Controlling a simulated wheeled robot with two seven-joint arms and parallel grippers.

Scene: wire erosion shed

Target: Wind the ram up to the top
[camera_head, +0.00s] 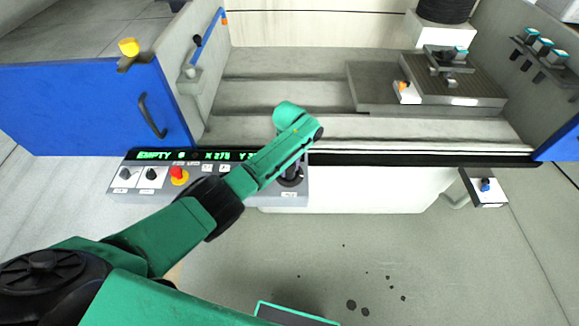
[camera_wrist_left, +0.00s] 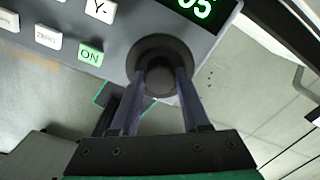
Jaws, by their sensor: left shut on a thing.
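A dark round knob (camera_head: 291,181) sits at the right end of the grey control panel (camera_head: 243,190) on the front of the machine. My left gripper (camera_head: 290,173) reaches down over it, partly hidden behind its own arm. In the left wrist view, the two fingers (camera_wrist_left: 159,82) are shut on the knob (camera_wrist_left: 160,53), one on each side. In the left wrist view, part of the display (camera_wrist_left: 197,8) shows "05". I cannot tell which part is the ram. My right gripper is not in view.
A red and yellow stop button (camera_head: 178,175) and white keys are left of the knob. A lit ON key (camera_wrist_left: 90,54) is near the fingers. A blue door (camera_head: 85,108) stands open at left. A fixture (camera_head: 455,87) sits on the machine bed. The floor in front has dark spots.

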